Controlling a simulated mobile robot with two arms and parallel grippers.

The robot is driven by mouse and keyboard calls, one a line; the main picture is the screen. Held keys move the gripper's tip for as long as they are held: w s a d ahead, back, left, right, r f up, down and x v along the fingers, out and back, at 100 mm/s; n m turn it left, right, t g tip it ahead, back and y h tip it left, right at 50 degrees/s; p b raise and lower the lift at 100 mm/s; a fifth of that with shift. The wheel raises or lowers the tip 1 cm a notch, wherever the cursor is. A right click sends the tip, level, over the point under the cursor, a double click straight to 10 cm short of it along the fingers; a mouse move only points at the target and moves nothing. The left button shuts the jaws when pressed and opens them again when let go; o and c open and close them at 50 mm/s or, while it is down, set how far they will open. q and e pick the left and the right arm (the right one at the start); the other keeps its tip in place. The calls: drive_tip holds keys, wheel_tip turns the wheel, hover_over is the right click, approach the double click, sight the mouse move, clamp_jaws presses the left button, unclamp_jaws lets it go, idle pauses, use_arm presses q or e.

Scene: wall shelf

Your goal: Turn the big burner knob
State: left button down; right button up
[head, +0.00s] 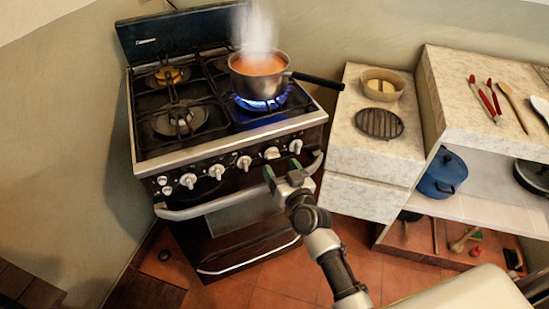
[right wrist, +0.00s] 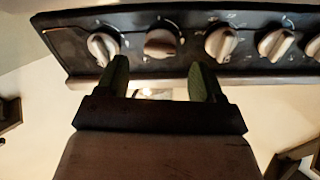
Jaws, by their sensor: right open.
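The stove (head: 222,148) has a row of several pale knobs along its dark front panel. Which of them is the big burner knob is not marked legibly. My right gripper (head: 281,168) is open and empty just in front of the panel, near the second knob from the right (head: 271,153). In the right wrist view, its two green fingertips (right wrist: 158,68) point at the panel. One knob (right wrist: 161,42) lies ahead between them, with a gap; neither finger clearly touches it. Other knobs (right wrist: 221,43) sit on either side. My left gripper is not in view.
A steaming pot (head: 258,78) of orange liquid sits over a blue flame on the front right burner, its handle jutting right. The oven handle (head: 200,209) runs below the panel. A counter (head: 365,160) with a bowl (head: 382,84) and round rack (head: 379,123) stands to the right.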

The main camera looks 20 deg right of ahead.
sight(274, 158)
drive_tip(key=shift+w+a, duration=0.15)
drive_tip(key=shift+w, duration=1)
drive_tip(key=shift+w+a, duration=0.1)
drive_tip(key=shift+w, duration=1.05)
